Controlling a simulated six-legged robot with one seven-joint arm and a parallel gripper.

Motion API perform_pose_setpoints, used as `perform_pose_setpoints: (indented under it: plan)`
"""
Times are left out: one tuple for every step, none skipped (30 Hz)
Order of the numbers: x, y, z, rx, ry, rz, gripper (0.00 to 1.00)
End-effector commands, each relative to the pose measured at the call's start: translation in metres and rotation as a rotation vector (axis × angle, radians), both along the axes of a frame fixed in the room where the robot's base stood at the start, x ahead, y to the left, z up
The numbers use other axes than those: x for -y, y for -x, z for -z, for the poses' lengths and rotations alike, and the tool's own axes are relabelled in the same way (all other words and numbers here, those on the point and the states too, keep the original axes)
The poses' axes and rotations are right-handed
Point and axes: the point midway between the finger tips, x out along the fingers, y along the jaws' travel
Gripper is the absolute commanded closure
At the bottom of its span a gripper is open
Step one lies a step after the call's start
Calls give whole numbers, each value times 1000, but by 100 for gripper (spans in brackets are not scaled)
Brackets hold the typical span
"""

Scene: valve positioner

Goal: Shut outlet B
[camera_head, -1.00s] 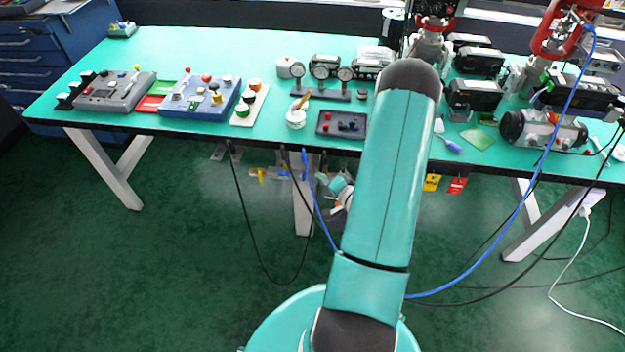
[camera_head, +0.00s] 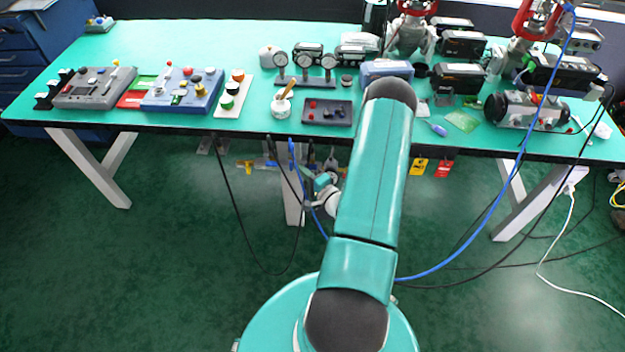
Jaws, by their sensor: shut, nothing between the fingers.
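My gripper (camera_head: 322,186) shows small below the table's front edge, left of my upper arm. It is shut and holds nothing; its fingers are hard to make out, and my arm hides part of the forearm. It is apart from everything on the tabletop. No label for outlet B is readable. I cannot tell which fitting it is. A dark bar with three round gauges (camera_head: 305,80) stands at the table's middle. A grey cylindrical unit with small fittings (camera_head: 525,110) lies at the right.
The teal table (camera_head: 220,40) spans the view. A blue panel with knobs (camera_head: 183,92), a grey control box (camera_head: 95,90) and a black tray (camera_head: 327,112) stand near its front edge. Blue and black cables hang in front. Red-topped valve units (camera_head: 412,30) stand at the back right.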

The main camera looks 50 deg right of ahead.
Motion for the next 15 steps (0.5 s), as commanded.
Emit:
perform_pose_setpoints:
  plan:
    - [0,-6,0,1,1,-2,100]
    - [1,-8,0,1,0,-1,100]
    - [1,-11,0,0,0,-1,100]
    - [1,-13,0,0,-1,0,100]
    - [2,-14,0,0,-1,0,100]
    - [2,-15,0,-1,-1,0,100]
    - [2,-15,0,-1,-1,0,100]
    - [2,-15,0,-1,-1,1,100]
    - [2,-15,0,-1,-1,1,100]
    - [2,-15,0,-1,-1,1,100]
    - [2,-15,0,-1,-1,1,100]
    - [2,-15,0,-1,-1,0,100]
    - [2,-15,0,-1,-1,0,100]
    - [2,-15,0,-1,-1,0,100]
    - [2,-15,0,-1,-1,0,100]
